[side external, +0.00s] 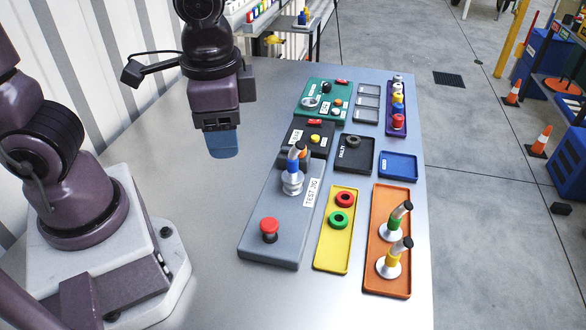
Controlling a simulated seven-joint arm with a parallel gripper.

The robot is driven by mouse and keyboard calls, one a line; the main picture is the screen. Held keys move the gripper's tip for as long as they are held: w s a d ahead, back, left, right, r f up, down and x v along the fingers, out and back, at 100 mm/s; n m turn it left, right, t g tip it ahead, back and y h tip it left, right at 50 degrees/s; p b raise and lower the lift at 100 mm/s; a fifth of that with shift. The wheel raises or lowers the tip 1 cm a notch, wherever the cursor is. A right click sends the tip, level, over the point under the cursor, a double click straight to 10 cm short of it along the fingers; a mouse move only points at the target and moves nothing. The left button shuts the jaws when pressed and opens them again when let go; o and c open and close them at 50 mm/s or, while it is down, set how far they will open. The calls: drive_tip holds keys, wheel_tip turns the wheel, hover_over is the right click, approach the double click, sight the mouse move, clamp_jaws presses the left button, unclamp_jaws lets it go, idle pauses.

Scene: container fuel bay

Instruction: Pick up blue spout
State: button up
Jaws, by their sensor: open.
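The blue spout (293,166) stands upright on a silver round fitting (292,183) on the grey test jig panel (262,220). It has a blue collar and a bent neck with a dark tip; some orange shows beside the neck. My gripper (223,150) hangs above the bare table to the left of the jig, pointing down, with blue fingers. It is open, apart from the spout. The fingers overlap from this side, so the gap between them is hidden.
An orange tray (379,283) holds a green spout (393,224) and a yellow spout (391,258). A yellow tray (331,257) holds red and green rings. A red button (269,229) rises from the jig's front. Dark and green panels stand behind. The table's left is clear.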

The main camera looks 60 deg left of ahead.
sight(293, 164)
drive_tip(key=w+f+m+t+y, duration=0.1)
drive_tip(key=f+m+y, duration=0.4)
drive_tip(key=f, duration=0.1)
drive_tip(key=w+f+m+t+y, duration=0.2)
drive_tip(key=f+m+y, duration=0.2)
drive_tip(key=f+m, duration=0.2)
drive_tip(key=w+d+f+m+t+y, duration=0.1)
drive_tip(key=w+f+m+t+y, duration=0.1)
drive_tip(key=f+m+y, duration=0.3)
drive_tip(key=shift+w+f+m+y, duration=0.3)
drive_tip(key=shift+f+m, duration=0.1)
drive_tip(key=shift+f, duration=0.2)
drive_tip(key=w+t, duration=0.1)
drive_tip(key=w+m+t, duration=0.1)
drive_tip(key=w+d+m, duration=0.1)
drive_tip(key=shift+r+t, duration=0.25)
drive_tip(key=shift+t, duration=0.15)
drive_tip(key=shift+w+d+r+m+t, duration=0.2)
drive_tip(key=shift+w+m+t, duration=0.1)
drive_tip(key=shift+t, duration=0.1)
drive_tip(key=shift+w+a+r, duration=0.1)
drive_tip(key=shift+w+a, duration=0.1)
drive_tip(key=shift+a, duration=0.15)
drive_tip(key=x, duration=1.2)
drive_tip(key=shift+w+f, duration=0.1)
drive_tip(key=shift+f, duration=0.1)
